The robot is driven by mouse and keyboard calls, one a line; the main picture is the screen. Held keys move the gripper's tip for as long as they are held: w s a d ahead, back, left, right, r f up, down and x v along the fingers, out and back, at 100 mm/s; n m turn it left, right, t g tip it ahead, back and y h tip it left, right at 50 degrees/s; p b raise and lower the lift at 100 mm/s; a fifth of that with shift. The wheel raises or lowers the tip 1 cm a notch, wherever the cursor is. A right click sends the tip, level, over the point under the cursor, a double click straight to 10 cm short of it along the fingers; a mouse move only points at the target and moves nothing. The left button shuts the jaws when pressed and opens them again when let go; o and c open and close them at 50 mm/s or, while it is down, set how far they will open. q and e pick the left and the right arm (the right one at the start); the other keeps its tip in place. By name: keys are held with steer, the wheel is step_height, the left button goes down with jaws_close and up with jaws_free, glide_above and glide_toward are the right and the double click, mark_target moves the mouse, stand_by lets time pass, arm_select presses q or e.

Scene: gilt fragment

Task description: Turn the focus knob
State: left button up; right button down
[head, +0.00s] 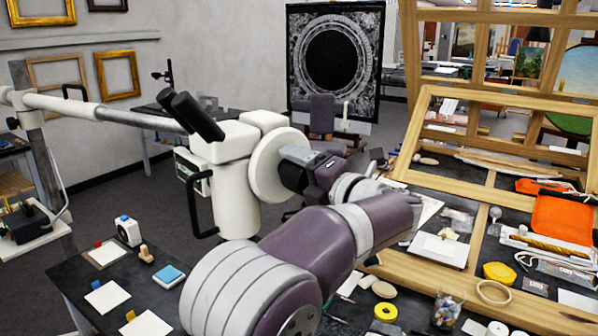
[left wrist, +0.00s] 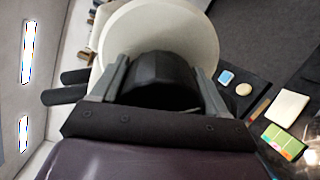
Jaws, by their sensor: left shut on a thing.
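The white microscope head (head: 228,160) hangs on a horizontal boom (head: 120,113), with two black eyepieces (head: 190,115) at its upper left. A large white disc (head: 268,168) is on its right side; it also shows in the left wrist view (left wrist: 150,30). The black focus knob (left wrist: 155,72) stands out from this disc. My left gripper (head: 290,168) reaches the knob from the right. In the left wrist view, its two grey fingers lie on either side of the knob and are shut on it. In the head view the gripper mostly hides the knob. My right gripper is not in view.
A dark table (head: 85,272) with cards and a blue-topped box (head: 169,276) is at lower left. A wooden frame (head: 420,250) and a workbench with a yellow tape roll (head: 385,312) and an orange cloth (head: 562,218) are at right. A black handle (head: 200,205) sticks out from the microscope's left.

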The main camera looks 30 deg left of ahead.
arm_select(q)
steer(key=o, duration=1)
steer(key=shift+d+f, duration=0.1)
steer(key=shift+d, duration=0.25)
steer(key=b+v, duration=0.3)
steer(key=v, duration=0.9)
steer(key=shift+b, duration=0.4)
steer(key=shift+s, duration=0.15)
